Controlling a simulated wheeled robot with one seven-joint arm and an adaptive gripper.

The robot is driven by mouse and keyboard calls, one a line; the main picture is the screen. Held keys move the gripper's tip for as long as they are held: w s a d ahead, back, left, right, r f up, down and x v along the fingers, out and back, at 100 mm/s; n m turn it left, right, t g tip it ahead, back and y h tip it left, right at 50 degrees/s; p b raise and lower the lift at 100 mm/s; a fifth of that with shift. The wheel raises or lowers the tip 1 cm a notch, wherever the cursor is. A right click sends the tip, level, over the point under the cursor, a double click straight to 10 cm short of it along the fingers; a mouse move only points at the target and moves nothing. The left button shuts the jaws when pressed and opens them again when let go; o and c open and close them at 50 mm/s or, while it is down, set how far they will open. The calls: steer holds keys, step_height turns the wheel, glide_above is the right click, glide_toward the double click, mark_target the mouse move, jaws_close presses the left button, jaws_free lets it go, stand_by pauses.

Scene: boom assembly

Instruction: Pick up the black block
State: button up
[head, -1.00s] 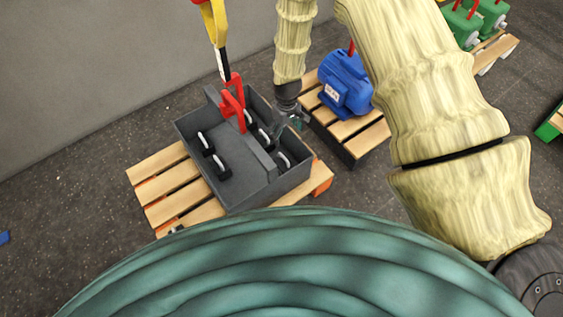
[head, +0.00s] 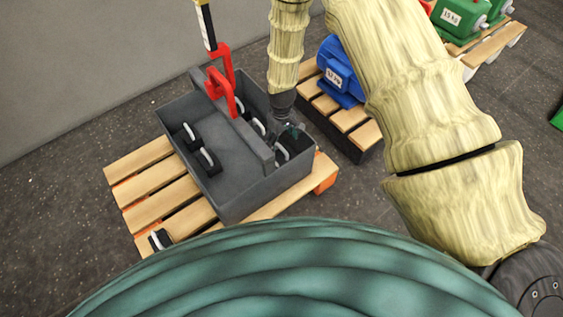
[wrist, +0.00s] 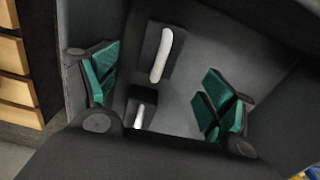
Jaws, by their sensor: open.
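Several black blocks with white handles are in a grey box (head: 240,197). Two blocks (head: 207,160) (head: 190,138) lie in its left compartment. In the right compartment, one block shows its handle (head: 282,150) near my gripper and another (head: 257,128) lies farther back. My gripper (head: 290,133) is inside the right compartment, partly hidden by the wall. In the wrist view my gripper (wrist: 160,92) is open, with green pads apart. One block (wrist: 143,98) lies between the fingers and another (wrist: 158,50) lies just beyond; neither is gripped.
The box stands on a wooden pallet (head: 150,205); another block (head: 159,240) lies on the pallet's front left corner. A blue motor (head: 338,72) on a second pallet stands close behind on the right.

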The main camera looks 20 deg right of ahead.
mark_target(281, 153)
steer(key=shift+f+b, duration=2.15)
steer(key=shift+f, duration=3.45)
steer(key=shift+c, duration=0.5)
jaws_close()
steer(key=shift+r, duration=0.15)
